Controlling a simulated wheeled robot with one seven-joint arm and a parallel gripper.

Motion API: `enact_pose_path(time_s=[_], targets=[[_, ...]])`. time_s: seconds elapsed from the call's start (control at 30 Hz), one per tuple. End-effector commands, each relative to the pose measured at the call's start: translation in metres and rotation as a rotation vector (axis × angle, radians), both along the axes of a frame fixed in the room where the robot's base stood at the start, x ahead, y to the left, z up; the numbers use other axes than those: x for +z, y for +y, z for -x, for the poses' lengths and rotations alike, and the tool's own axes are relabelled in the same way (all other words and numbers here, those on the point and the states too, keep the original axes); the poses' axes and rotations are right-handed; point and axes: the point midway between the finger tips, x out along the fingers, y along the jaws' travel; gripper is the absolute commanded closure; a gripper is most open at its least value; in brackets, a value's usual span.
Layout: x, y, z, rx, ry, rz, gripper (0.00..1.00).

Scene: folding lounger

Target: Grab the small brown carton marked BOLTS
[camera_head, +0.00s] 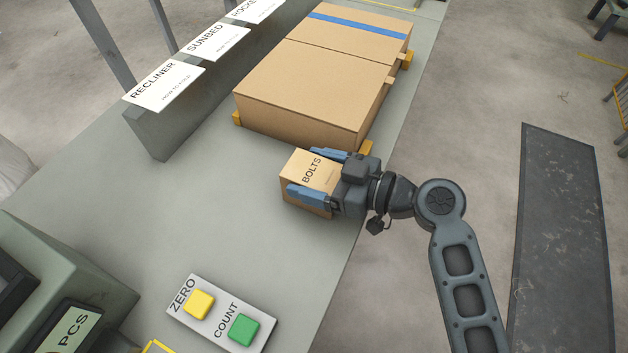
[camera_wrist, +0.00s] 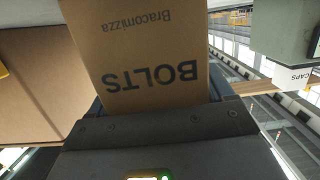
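The small brown carton marked BOLTS (camera_head: 312,172) stands on the grey bench near its right edge, just in front of a large carton. My gripper (camera_head: 317,176) reaches in from the right. One blue finger lies along the carton's near side and the other along its far side, and the fingers look shut on it. In the wrist view the BOLTS carton (camera_wrist: 150,50) fills the space between the fingers (camera_wrist: 157,98), with its lettering upside down. No gap shows beside it. The carton's underside is hidden, so I cannot tell whether it touches the bench.
Large brown cartons (camera_head: 318,92), one with a blue band, lie behind on yellow blocks. A grey rack (camera_head: 165,135) labelled RECLINER and SUNBED stands at left. A button panel (camera_head: 222,318) and a PCS device (camera_head: 72,330) are in front. The bench middle (camera_head: 190,220) is clear.

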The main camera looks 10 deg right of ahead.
Motion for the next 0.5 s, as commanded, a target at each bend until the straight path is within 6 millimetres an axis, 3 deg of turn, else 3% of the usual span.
enact_pose_path(time_s=[0.07,0.5], targets=[[0.0,-0.0002,0.0001,0.0,0.0,0.0,0.28],[0.0,-0.0001,0.0002,0.0,0.0,0.0,0.7]])
